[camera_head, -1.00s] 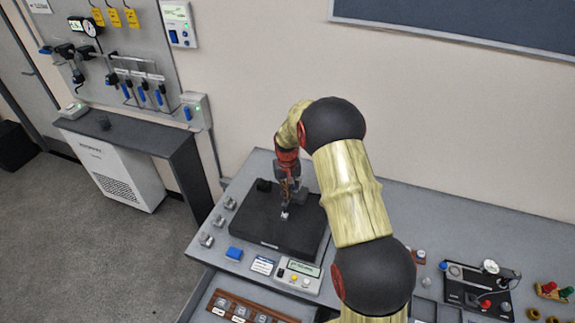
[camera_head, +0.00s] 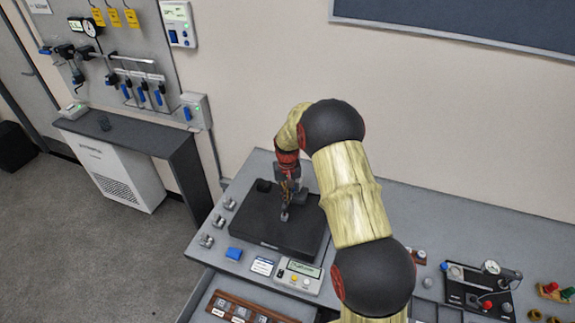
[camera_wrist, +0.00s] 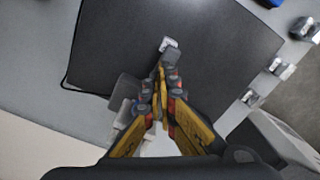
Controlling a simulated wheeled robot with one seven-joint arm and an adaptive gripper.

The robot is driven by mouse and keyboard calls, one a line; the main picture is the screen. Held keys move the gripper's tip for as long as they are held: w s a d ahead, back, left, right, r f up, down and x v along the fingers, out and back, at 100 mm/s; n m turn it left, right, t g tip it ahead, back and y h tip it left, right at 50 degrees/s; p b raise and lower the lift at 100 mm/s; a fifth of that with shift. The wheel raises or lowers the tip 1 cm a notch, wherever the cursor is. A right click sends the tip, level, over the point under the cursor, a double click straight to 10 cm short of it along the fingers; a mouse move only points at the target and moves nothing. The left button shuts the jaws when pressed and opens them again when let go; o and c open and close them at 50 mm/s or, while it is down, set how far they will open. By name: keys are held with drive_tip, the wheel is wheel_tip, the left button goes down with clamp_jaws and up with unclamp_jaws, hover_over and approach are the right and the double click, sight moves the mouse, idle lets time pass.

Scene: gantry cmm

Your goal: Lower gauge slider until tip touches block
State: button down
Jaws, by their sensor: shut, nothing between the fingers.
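My gripper (camera_head: 286,207) is over the black plate (camera_head: 253,232) in the head view, pointing down. In the wrist view its fingers (camera_wrist: 166,76) are together and hold nothing. A grey piece (camera_wrist: 172,57) shows right at the fingertips, probably part of the gauge slider. A small silver block (camera_wrist: 167,44) lies on the plate just beyond that piece. Whether a tip touches the block cannot be told. Grey gauge parts (camera_wrist: 128,90) stand beside my fingers in the wrist view. My gripper and arm hide much of the gauge in the head view.
A readout box (camera_head: 300,275) with buttons, a blue block (camera_head: 234,254) and small metal pieces (camera_head: 206,241) surround the plate. A brown tray (camera_head: 240,308) lies in front. Another gauge stand (camera_head: 482,290) is at the right. The plate's left part is mostly clear.

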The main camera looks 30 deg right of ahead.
idle(0.3)
drive_tip(key=shift+r+p, duration=1.7)
drive_tip(key=shift+r, duration=1.85)
